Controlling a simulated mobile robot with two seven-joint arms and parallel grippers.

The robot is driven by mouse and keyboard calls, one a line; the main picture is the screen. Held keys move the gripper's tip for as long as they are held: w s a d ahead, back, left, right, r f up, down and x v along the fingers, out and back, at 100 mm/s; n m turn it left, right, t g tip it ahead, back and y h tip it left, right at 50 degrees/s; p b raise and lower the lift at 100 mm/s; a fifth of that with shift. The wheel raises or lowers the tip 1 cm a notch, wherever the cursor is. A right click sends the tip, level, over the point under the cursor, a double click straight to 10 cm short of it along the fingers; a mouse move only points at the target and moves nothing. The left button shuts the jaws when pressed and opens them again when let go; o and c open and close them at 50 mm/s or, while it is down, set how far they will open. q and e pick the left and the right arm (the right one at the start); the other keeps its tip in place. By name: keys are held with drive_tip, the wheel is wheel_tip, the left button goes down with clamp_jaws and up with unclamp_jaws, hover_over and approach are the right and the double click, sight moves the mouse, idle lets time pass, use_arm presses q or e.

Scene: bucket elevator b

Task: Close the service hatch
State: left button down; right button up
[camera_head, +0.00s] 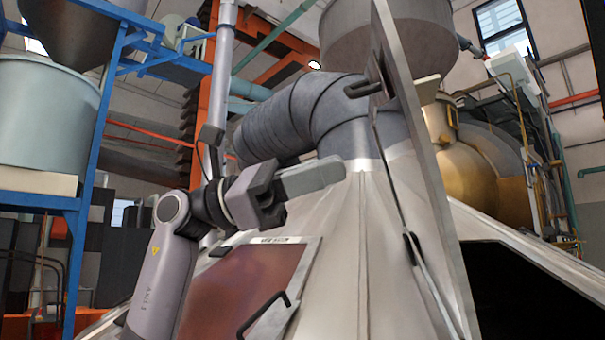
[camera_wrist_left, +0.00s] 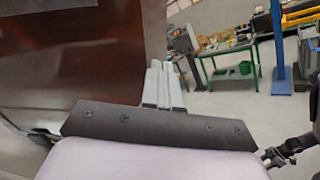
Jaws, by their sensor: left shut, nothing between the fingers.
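The service hatch (camera_head: 412,165) appears to be the tall metal panel right of centre in the head view. It stands raised and nearly edge-on, beside a dark opening (camera_head: 530,290) in the sloped metal housing. My left gripper (camera_head: 335,172) is shut and empty, with its fingers pointing right, left of the panel and apart from it. Its closed fingers also show in the left wrist view (camera_wrist_left: 163,85). The panel's face toward the opening is mostly hidden. My right gripper is not in view.
A reddish-brown panel (camera_head: 240,290) with a dark handle (camera_head: 265,312) is on the housing below my left gripper. A thick grey duct (camera_head: 300,115) runs behind it. A blue frame (camera_head: 85,190) stands left. The left wrist view shows a green workbench (camera_wrist_left: 225,65) and open floor.

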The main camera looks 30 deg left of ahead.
sight(418, 143)
use_arm(q)
drive_tip(key=p+x, duration=0.1)
drive_tip(key=x, duration=0.7)
drive_tip(key=shift+w+d+p, duration=0.1)
drive_tip(key=shift+d+p, duration=0.15)
drive_tip(key=shift+p, duration=0.15)
drive_tip(key=shift+r, duration=0.1)
